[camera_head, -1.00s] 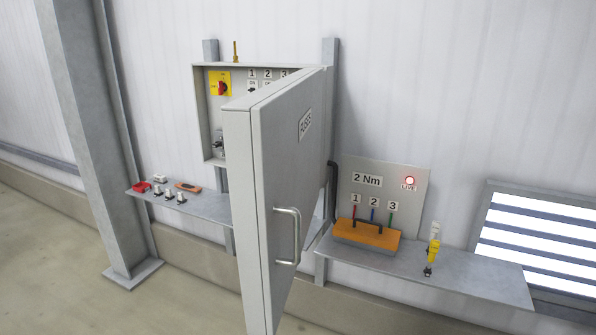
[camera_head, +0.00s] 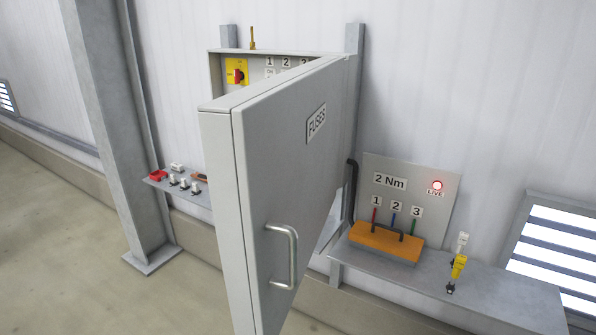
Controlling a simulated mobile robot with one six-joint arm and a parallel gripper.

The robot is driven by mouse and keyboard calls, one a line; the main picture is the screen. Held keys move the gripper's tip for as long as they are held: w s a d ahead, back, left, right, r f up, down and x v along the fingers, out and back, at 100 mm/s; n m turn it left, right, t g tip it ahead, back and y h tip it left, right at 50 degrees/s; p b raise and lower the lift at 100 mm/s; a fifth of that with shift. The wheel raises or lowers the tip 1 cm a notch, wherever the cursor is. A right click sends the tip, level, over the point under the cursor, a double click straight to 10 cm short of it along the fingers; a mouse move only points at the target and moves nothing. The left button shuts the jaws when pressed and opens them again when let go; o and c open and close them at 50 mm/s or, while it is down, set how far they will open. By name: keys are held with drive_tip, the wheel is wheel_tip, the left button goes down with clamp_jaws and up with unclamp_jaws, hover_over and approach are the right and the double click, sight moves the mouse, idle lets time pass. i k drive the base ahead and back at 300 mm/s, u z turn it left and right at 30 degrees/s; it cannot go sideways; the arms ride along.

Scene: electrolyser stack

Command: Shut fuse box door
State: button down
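The grey fuse box door (camera_head: 300,170), labelled FUSES, stands wide open, hinged at its right side and swung out toward me. Its D-shaped handle (camera_head: 292,258) is on the outer face near the free edge. The fuse box (camera_head: 214,72) is on the wall behind it, mostly hidden by the door. A yellow and red rotary switch (camera_head: 237,72) and number labels show inside its upper part. My gripper is not in view.
A right shelf (camera_head: 490,285) carries an orange block (camera_head: 386,243) with coloured tools and a yellow device (camera_head: 459,266). A left shelf (camera_head: 200,197) holds small parts. A steel column (camera_head: 115,130) stands left. Floor at left is clear.

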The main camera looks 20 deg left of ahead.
sight(271, 144)
drive_tip(key=u, duration=0.75)
drive_tip(key=i, duration=1.15)
drive_tip(key=u, duration=0.5)
drive_tip(key=k, duration=0.6)
drive_tip(key=z, duration=1.9)
